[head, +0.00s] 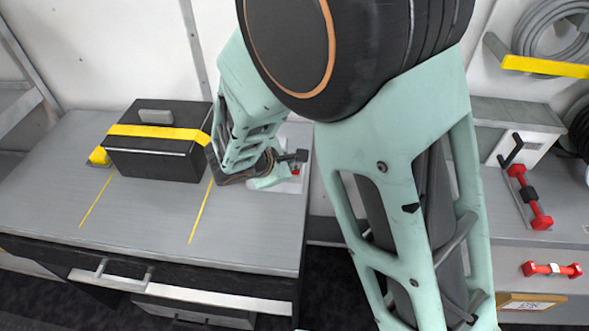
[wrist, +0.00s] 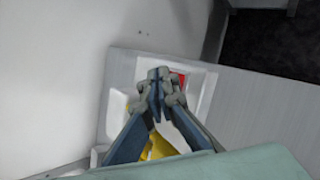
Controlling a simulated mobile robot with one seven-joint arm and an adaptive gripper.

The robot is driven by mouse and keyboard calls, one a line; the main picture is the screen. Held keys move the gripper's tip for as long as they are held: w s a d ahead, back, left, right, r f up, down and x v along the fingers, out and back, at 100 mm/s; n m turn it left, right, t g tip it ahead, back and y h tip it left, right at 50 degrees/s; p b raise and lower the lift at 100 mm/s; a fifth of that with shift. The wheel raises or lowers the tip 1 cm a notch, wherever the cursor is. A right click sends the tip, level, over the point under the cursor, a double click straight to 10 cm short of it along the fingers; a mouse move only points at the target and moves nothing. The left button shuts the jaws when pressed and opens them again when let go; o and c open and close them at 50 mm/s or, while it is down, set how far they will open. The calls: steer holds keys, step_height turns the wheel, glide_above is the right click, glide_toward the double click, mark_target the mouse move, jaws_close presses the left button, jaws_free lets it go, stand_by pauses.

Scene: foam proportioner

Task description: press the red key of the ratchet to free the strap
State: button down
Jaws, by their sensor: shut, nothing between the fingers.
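A black case (head: 155,160) stands on the grey counter with a yellow strap (head: 160,132) across it. The ratchet's red key (head: 296,172) shows as a small red patch beside my gripper (head: 297,157), near the counter's right end. In the wrist view the red key (wrist: 179,78) is just right of my gripper's fingertips (wrist: 158,80), partly hidden by them. My gripper is shut and empty. I cannot tell whether it touches the key. Part of the yellow strap (wrist: 160,148) shows between the fingers. The ratchet body is mostly hidden.
A white tray-like plate (wrist: 118,85) lies around the fingertips, close to the white wall (wrist: 60,70). Yellow lines (head: 200,212) mark the counter (head: 130,225), whose front is clear. Red-handled parts (head: 535,205) are on the right-hand unit, beyond a gap.

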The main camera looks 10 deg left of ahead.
mark_target(293, 172)
steer(key=shift+f+b, duration=0.45)
steer(key=shift+b, duration=0.1)
stand_by(0.5)
steer(key=shift+r, duration=0.1)
steer(key=shift+r+p, duration=0.5)
steer(key=shift+r, duration=0.25)
steer(key=shift+r+p, duration=1.7)
steer(key=shift+r, duration=0.85)
